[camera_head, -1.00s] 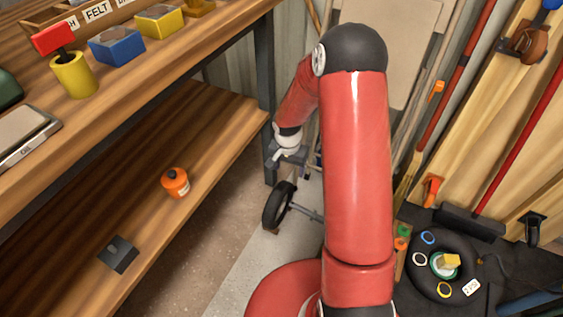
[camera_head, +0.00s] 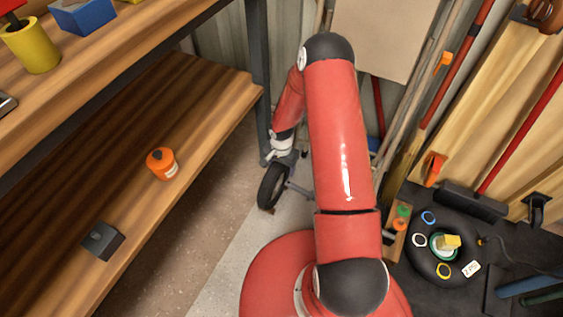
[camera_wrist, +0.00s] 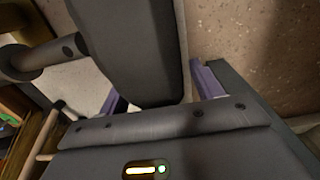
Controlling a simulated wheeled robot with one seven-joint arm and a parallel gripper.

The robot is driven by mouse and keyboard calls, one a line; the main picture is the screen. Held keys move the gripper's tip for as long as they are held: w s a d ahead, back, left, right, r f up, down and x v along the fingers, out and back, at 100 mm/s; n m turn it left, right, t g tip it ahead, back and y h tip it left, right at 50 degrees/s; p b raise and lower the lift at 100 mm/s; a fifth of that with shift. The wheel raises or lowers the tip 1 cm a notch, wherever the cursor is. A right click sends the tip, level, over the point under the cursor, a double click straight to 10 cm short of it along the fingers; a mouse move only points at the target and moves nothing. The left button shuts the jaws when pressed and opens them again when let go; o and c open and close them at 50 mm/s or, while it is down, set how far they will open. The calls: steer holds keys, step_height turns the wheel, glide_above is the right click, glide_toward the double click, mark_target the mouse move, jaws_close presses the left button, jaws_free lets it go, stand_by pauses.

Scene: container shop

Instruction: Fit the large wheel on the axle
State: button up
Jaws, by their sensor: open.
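A dark upright wheel (camera_head: 271,187) with a black tyre stands low on the floor beyond the shelf's end. A thin grey rod, seemingly the axle (camera_head: 300,190), reaches right from its middle; I cannot tell how far the two are fitted together. My gripper (camera_head: 283,158) is just above the wheel, at its upper rim. In the wrist view, the thick dark tyre (camera_wrist: 135,45) comes between my open purple-padded fingers (camera_wrist: 163,92), with a visible gap on the right side. The grey rod with a round end (camera_wrist: 38,60) meets the tyre's left side there.
A wooden workbench with a lower shelf (camera_head: 190,95) fills the left; an orange pot (camera_head: 162,163) and a black block (camera_head: 102,241) sit on it. A black tyre (camera_head: 418,262) lies flat at right with coloured rings. Long-handled tools lean at the right.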

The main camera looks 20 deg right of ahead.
jaws_close()
stand_by(0.5)
steer(key=shift+r, duration=0.15)
steer(key=shift+r+p, duration=0.95)
steer(key=shift+r, duration=0.5)
